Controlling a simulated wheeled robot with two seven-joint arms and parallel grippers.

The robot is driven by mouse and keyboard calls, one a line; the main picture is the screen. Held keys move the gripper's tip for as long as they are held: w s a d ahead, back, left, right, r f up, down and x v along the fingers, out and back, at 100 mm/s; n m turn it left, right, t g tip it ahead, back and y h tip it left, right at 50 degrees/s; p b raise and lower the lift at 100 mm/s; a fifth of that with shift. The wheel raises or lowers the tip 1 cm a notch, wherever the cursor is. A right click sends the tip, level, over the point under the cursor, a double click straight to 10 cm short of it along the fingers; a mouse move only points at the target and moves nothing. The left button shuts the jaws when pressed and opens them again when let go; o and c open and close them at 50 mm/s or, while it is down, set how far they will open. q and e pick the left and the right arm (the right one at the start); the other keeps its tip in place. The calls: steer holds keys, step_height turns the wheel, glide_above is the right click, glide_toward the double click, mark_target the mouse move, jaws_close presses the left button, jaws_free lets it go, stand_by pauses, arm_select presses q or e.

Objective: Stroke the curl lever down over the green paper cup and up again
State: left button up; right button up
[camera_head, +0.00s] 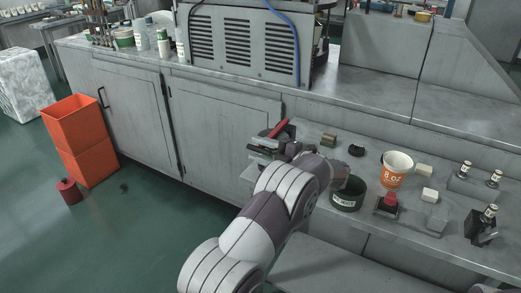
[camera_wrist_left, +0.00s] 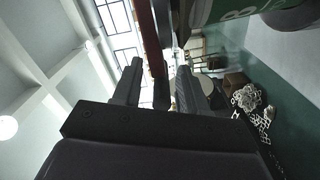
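The red curl lever (camera_head: 278,128) stands tilted at the left end of the low bench, beside my left gripper (camera_head: 266,146). In the left wrist view the red lever (camera_wrist_left: 150,40) runs between the two fingers of my left gripper (camera_wrist_left: 158,80), which stand close around it. A green surface with white lettering (camera_wrist_left: 212,12) at the top of that view looks like the green paper cup, close to the fingers and cut off by the frame edge. In the head view I cannot make out this cup near the lever. My right gripper is not in view.
A dark green labelled container (camera_head: 347,194) stands beside my left forearm. An orange-and-white cup (camera_head: 396,171) and small blocks and bottles (camera_head: 490,213) stand to its right. A grey vented machine (camera_head: 245,45) stands behind. Orange bins (camera_head: 78,140) stand on the floor at left.

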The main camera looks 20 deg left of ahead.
arm_select(q)
steer(key=s+d, duration=0.1)
steer(key=d, duration=1.1)
steer(key=shift+d+b, duration=0.35)
